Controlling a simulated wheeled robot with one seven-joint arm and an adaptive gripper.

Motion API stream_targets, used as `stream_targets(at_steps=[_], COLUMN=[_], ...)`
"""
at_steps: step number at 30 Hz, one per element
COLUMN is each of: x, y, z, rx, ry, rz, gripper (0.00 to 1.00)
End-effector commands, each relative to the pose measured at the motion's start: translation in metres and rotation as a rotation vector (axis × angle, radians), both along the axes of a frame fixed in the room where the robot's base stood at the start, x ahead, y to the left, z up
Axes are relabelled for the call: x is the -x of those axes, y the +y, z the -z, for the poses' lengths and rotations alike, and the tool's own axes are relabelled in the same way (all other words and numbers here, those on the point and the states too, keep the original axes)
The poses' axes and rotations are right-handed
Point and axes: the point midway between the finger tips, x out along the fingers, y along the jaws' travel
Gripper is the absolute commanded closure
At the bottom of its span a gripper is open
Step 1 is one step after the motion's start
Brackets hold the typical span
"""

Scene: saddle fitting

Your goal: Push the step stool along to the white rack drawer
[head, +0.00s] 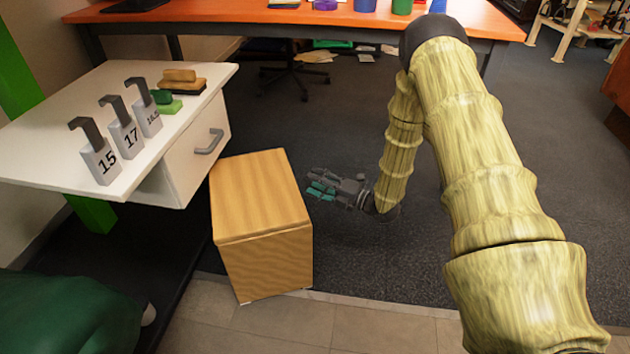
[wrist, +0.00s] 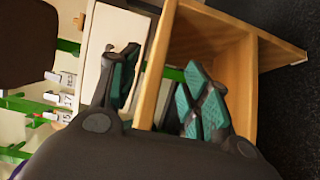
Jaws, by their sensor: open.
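The step stool (head: 262,205) is a light wooden box standing upright on the floor, just right of the white rack drawer (head: 188,165). Its far left corner meets the drawer's lower edge in the head view; I cannot tell whether they touch. The drawer has a grey handle (head: 210,142) and looks shut. My gripper (head: 318,184) is open, low and close to the stool's right side. In the wrist view, the open fingers (wrist: 162,92) spread in front of the stool's open side (wrist: 210,40), with a panel edge between them. Contact is unclear.
The white rack top (head: 60,110) carries several numbered grey hooked blocks (head: 125,135) and brushes (head: 182,82). An orange desk (head: 300,14) and a chair base (head: 292,75) stand behind. A green shape (head: 65,315) fills the lower left.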

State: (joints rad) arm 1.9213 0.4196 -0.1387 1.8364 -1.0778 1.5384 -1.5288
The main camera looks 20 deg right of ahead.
Motion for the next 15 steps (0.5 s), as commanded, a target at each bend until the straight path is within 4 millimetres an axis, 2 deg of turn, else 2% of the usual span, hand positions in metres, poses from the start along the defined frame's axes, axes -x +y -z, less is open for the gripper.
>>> stream_targets(at_steps=[8,15], x=[-0.010,-0.038], y=[0.007,0.029], z=[0.002,0.003], rx=[0.000,-0.001], ry=[-0.002,-0.001], rz=[0.000,-0.002], gripper=[0.53,0.53])
